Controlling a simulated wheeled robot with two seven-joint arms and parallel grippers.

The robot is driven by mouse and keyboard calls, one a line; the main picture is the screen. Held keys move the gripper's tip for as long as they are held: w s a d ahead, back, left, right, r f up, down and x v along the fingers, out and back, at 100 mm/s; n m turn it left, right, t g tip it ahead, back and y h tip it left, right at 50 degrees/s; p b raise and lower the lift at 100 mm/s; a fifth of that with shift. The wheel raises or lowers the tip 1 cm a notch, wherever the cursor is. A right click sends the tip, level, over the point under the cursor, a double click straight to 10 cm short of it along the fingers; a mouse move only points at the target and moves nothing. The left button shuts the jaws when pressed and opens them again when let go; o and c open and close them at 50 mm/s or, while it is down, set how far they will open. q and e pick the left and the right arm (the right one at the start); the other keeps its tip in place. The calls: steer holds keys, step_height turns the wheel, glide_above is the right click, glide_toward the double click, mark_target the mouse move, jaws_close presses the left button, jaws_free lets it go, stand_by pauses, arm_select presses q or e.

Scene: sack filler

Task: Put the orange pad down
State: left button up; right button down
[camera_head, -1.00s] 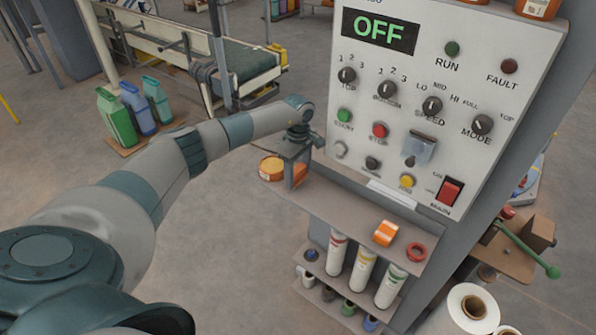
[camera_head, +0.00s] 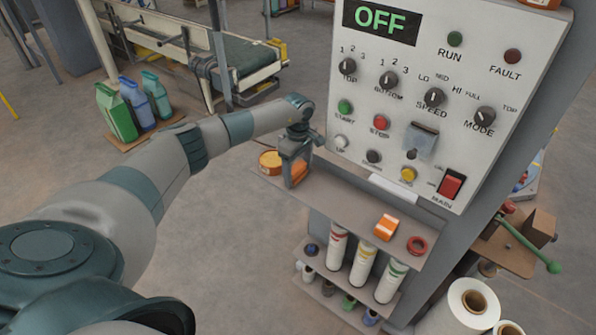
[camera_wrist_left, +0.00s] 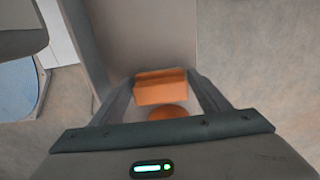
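The orange pad (camera_wrist_left: 160,88) is a small block between the two fingers of my left gripper in the left wrist view; the fingers meet its two sides. In the head view my left gripper (camera_head: 297,172) points down at the left end of the shelf below the control panel, and only a bit of orange shows between its fingers. I cannot tell whether the pad touches the shelf (camera_head: 340,207). A round orange tin (camera_head: 270,162) stands just left of the gripper. My right gripper is not in view.
Tubes (camera_head: 363,268) stand below. Bare shelf lies between the gripper and the orange and white item.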

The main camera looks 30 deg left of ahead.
mark_target(298, 166)
arm_select(q)
steer(key=shift+o, duration=0.3)
steer(key=shift+r, duration=0.1)
steer(key=shift+r+p, duration=0.4)
steer(key=shift+p, duration=0.6)
steer(key=r+b, duration=0.4)
steer(key=shift+w+a+r, duration=0.2)
steer(key=shift+w, duration=0.05)
step_height(298, 166, up, 13)
steer(key=b, duration=0.4)
steer(key=shift+b, duration=0.4)
steer(key=shift+s+f, duration=0.15)
steer(key=shift+f, duration=0.05)
